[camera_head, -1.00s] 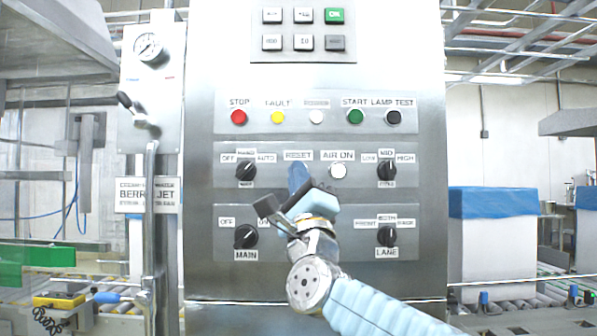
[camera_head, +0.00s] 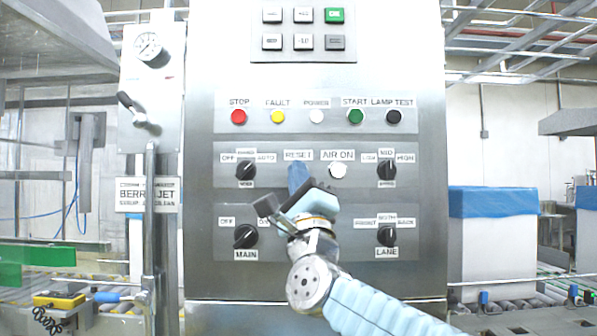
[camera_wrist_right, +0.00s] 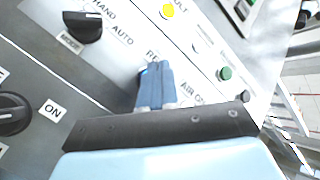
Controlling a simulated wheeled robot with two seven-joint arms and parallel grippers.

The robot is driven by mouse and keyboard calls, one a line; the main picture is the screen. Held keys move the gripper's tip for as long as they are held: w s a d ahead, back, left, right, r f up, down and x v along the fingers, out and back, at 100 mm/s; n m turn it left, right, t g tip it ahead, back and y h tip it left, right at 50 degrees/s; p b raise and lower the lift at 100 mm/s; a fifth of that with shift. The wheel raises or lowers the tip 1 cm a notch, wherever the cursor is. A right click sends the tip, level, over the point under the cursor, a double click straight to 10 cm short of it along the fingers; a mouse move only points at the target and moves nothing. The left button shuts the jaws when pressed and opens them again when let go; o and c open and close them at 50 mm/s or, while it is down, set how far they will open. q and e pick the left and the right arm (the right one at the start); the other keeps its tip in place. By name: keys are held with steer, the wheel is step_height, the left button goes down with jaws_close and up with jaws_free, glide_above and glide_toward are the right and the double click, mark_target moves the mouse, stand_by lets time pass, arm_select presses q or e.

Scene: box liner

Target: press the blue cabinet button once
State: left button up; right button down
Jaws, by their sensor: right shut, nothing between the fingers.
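The steel cabinet panel (camera_head: 270,190) faces me, with a RESET label (camera_head: 298,155) left of the AIR ON label. My right gripper (camera_head: 298,168) is shut and empty, its blue-grey fingers pointing at the panel just below the RESET label. In the right wrist view the shut fingers (camera_wrist_right: 154,70) reach the panel beside that label. A thin sliver of brighter blue (camera_wrist_right: 143,70) at the fingertips looks like the edge of the blue button. The rest of the button is hidden behind the fingers. I cannot tell whether they touch it or whether it is pushed in. My left gripper is not in view.
A white AIR ON button (camera_head: 338,171) sits just right of the fingers. Black rotary knobs flank them, including the hand/auto knob (camera_head: 246,170) and the MAIN knob (camera_head: 246,237). Above is a row with a red STOP button (camera_head: 239,117) and a green START button (camera_head: 355,117).

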steer(key=shift+w, duration=0.1)
stand_by(0.6)
steer(key=shift+w, duration=0.35)
steer(key=shift+w, duration=0.4)
stand_by(0.6)
steer(key=shift+s+b, duration=0.75)
steer(key=shift+s, duration=0.05)
